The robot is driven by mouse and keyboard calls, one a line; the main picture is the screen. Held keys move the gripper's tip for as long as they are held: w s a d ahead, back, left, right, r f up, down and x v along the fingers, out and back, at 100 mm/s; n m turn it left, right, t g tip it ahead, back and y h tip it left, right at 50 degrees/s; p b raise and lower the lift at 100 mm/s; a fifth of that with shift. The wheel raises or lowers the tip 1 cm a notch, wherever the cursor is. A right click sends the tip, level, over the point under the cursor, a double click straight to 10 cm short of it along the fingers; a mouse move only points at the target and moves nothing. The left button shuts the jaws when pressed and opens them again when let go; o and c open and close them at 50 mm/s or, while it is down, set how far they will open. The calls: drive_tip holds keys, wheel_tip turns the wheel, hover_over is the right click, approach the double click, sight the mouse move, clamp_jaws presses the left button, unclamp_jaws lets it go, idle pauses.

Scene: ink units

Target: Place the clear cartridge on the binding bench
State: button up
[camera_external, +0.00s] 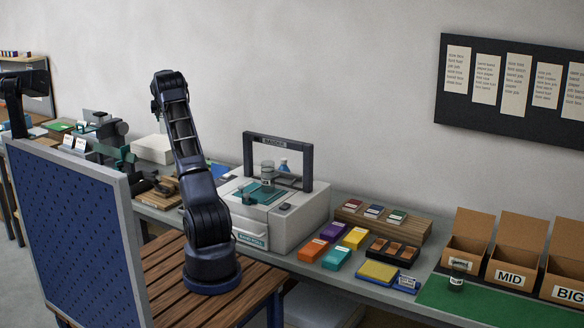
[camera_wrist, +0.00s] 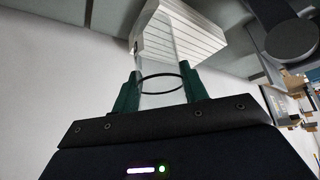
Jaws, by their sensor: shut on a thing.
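In the wrist view my gripper (camera_wrist: 160,82) has its two green fingers shut on the clear cartridge (camera_wrist: 157,99), a see-through cylinder with a thin black ring around it. The cartridge points away from the palm, towards a white stack of sheets (camera_wrist: 185,38). In the camera_external view my arm rises and bends over towards the back left; the gripper and the held cartridge are not clearly visible there. No surface is plainly marked as the binding bench; a work area with a green-grey clamping tool (camera_external: 116,157) is at the left.
The white stack (camera_external: 152,149) lies on the back worktop. A white press (camera_external: 275,232) with a dark frame and a small clear jar (camera_external: 267,171) stands right of my arm. Coloured boxes (camera_external: 333,231) and cardboard bins (camera_external: 516,250) are further right. A blue perforated panel (camera_external: 75,235) stands left.

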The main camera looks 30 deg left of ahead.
wheel_tip(320, 180, down, 20)
drive_tip(key=shift+r, duration=0.1)
idle(0.5)
drive_tip(key=o, duration=1.3)
drive_tip(key=shift+f, duration=0.2)
drive_tip(key=v, duration=1.2)
drive_tip(key=shift+r, duration=0.15)
